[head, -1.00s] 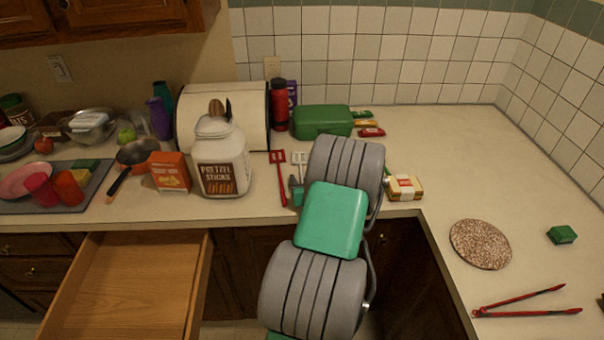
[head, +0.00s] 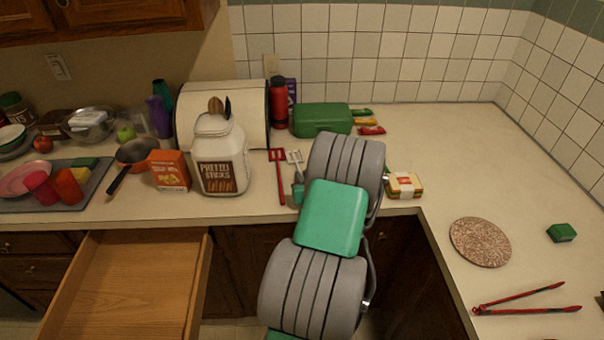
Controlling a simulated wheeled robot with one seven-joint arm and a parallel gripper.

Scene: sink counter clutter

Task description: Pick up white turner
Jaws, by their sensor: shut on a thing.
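The white turner (head: 294,157) is at the counter, just right of the red turner (head: 277,156). Its slotted head points to the back and its lower handle is hidden at my gripper. My gripper (head: 299,181) shows only in part at the left edge of my arm. It is shut on the white turner's handle. Its fingertips are too small to make out, and I cannot tell whether the turner is clear of the counter.
A pretzel jar (head: 221,157) and an orange box (head: 171,171) stand left of the turners. A green box (head: 322,119) and a red bottle (head: 278,103) are behind. A wrapped packet (head: 404,185) lies to the right. An open drawer (head: 130,280) juts out front left.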

